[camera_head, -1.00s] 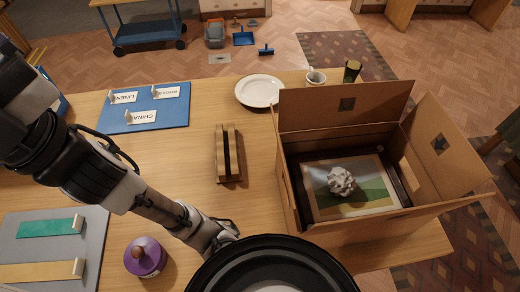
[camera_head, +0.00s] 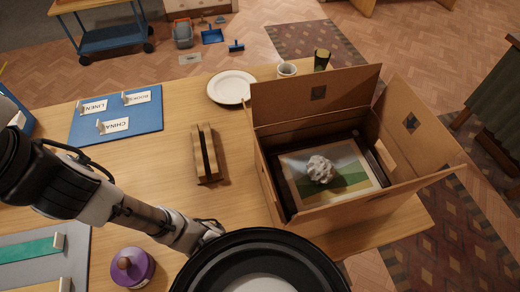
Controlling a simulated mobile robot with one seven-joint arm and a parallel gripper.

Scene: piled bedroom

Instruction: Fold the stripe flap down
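An open cardboard box (camera_head: 278,184) stands at the table's right end. Its back flap (camera_head: 350,87) stands up with a dark square mark. Its right flap (camera_head: 430,140) leans outward with a dark mark. The front flap (camera_head: 375,203) slopes outward, and the left side shows nearly edge-on. I cannot make out a stripe on any flap. Inside lie a framed picture (camera_head: 350,174) and a crumpled white wad (camera_head: 320,169). My arm reaches from the left to the bottom middle, where a black round part hides its end. My gripper is not visible.
Left of the box are a wooden slotted block (camera_head: 206,155), a white plate (camera_head: 231,87) and a blue label board (camera_head: 117,118). A cup (camera_head: 287,69) and dark tumbler (camera_head: 321,60) stand behind the box. A purple lidded pot (camera_head: 132,268) is at the front.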

